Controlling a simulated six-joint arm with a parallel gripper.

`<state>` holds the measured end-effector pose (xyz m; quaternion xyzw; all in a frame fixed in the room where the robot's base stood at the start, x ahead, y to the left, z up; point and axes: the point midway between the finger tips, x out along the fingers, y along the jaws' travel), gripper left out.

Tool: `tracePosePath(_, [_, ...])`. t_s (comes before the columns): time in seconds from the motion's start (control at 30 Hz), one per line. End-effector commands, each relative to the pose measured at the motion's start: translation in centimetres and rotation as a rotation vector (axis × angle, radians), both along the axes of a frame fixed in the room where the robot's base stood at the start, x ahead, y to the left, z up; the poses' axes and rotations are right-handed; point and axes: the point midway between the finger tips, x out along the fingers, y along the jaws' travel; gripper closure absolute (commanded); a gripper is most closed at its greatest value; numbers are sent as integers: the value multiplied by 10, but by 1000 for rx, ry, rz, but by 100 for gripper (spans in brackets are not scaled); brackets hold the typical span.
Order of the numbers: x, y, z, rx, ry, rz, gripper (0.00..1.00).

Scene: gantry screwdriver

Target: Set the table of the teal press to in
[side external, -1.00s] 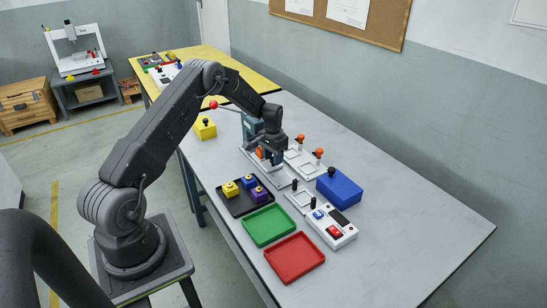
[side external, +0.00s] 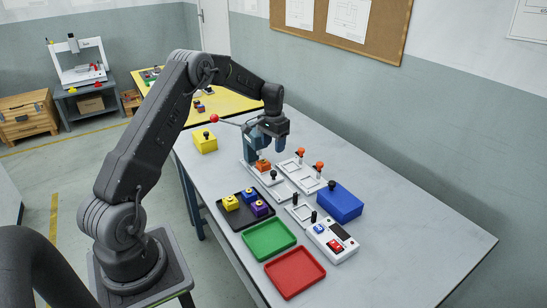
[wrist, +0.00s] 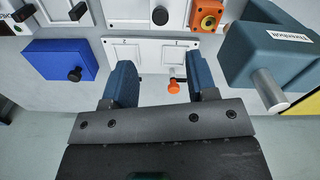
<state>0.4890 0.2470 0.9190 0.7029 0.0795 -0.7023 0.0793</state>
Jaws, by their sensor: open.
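The teal press (side external: 249,146) stands at the back middle of the bench, with a red-ball lever (side external: 214,118) reaching left. Its housing (wrist: 268,45) fills the right of the wrist view, with a grey cylinder below. I cannot tell whether the block is fully under the ram. My gripper (wrist: 165,88) is open and empty, above the bench beside the press.
Orange-knobbed white fixtures (side external: 309,178) and a blue box (side external: 340,202) stand right of the press. A black tray (side external: 238,211) with several blocks, a green tray (side external: 269,239), a red tray (side external: 295,272) and a switch box (side external: 331,240) are nearer. The right bench is clear.

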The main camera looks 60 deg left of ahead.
Motion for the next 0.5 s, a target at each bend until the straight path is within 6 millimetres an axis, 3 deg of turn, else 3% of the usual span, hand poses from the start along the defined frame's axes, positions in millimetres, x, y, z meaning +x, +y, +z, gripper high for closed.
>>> tracePosePath(0.2, [0, 0, 23, 0, -1, 0, 47])
tracePosePath(0.5, [0, 0, 26, 0, 0, 0, 47])
